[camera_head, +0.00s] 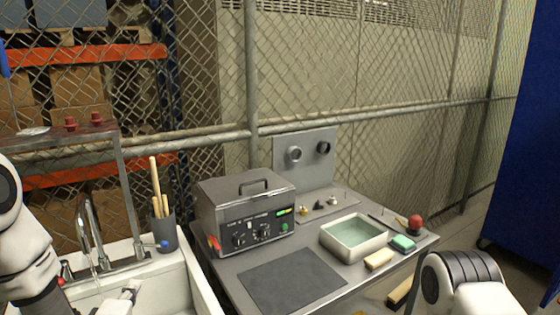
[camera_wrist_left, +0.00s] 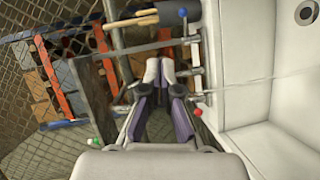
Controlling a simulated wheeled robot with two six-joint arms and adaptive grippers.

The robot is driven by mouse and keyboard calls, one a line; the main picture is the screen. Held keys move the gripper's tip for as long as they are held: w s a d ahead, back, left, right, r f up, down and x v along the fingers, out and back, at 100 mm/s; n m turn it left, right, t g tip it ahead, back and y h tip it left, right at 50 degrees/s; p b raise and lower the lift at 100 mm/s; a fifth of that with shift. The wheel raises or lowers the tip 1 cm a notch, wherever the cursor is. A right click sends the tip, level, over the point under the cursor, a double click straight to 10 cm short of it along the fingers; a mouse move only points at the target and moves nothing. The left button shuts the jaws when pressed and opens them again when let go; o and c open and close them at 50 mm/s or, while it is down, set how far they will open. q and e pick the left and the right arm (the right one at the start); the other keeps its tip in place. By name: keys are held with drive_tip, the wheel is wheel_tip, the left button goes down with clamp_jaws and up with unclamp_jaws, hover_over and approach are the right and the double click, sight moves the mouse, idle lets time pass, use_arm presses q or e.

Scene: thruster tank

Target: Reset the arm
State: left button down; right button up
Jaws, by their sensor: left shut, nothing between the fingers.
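My left gripper (camera_head: 130,290) is low at the left of the head view, over the white sink. Its left arm comes in from the left edge. In the left wrist view the two fingers (camera_wrist_left: 160,70) are together and hold nothing. My right arm shows only as a dark ribbed joint and white link at the bottom right of the head view; its gripper is out of view.
A sink (camera_head: 205,290) with a steel faucet (camera_head: 88,225) is at the left. Right of it, a grey bench holds a metal tank unit (camera_head: 245,210), a dark mat (camera_head: 290,282) and a pale basin (camera_head: 352,252). A chain-link fence (camera_head: 390,60) stands behind.

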use_arm(q)
drive_tip(key=s+d+f+m+g+h, duration=0.1)
drive_tip(key=s+f+m+g, duration=0.25)
drive_tip(key=f, duration=0.35)
drive_tip(key=s+d+f+m+g, duration=0.2)
drive_tip(key=s+f+m, duration=0.1)
drive_tip(key=s+f, duration=0.3)
drive_tip(key=s+d+f+m+g+h, duration=0.1)
drive_tip(key=s+f+m+g, duration=0.2)
drive_tip(key=f, duration=0.5)
drive_tip(key=s+d+f+m+g, duration=0.1)
drive_tip(key=s+f+m+g, duration=0.35)
drive_tip(key=s, duration=0.55)
drive_tip(key=s+d+f+m+g, duration=0.1)
drive_tip(key=s+f+m+g, duration=0.3)
drive_tip(key=s, duration=0.6)
wheel_tip(320, 180, down, 11)
drive_tip(key=w+t+b, duration=0.1)
drive_tip(key=b, duration=0.9)
drive_tip(key=shift+d+n, duration=0.15)
drive_tip(key=shift+n, duration=0.25)
use_arm(e)
wheel_tip(320, 180, down, 10)
drive_tip(key=shift+w, duration=0.3)
drive_tip(key=shift+w+a, duration=0.1)
